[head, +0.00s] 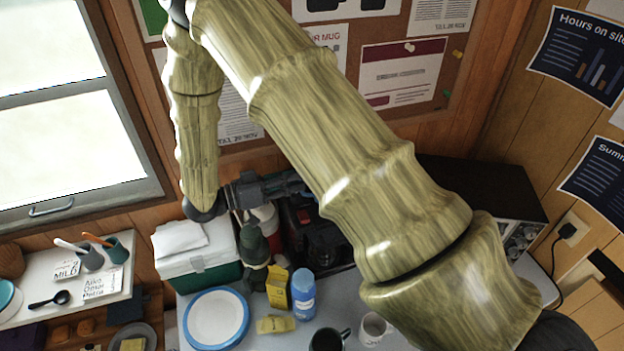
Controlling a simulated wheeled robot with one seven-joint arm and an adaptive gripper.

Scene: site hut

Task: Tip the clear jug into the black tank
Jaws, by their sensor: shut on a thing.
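My gripper (281,185) is in the upper middle of the head view, partly covered by my own arm. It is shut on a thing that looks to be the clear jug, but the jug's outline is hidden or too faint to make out. A black machine with a red part (302,228) stands just below and right of my gripper, at the back of the counter. It is probably the one with the black tank. My arm covers its right side, and I cannot see into the tank. I cannot tell whether the jug is upright or tilted.
A green flask (254,246) and a white-lidded green cool box (197,257) stand left of the machine. In front are a blue-rimmed plate (216,318), a yellow box (277,288), a blue canister (303,292), a yellow sponge (276,325) and two mugs. A window (70,110) is at left.

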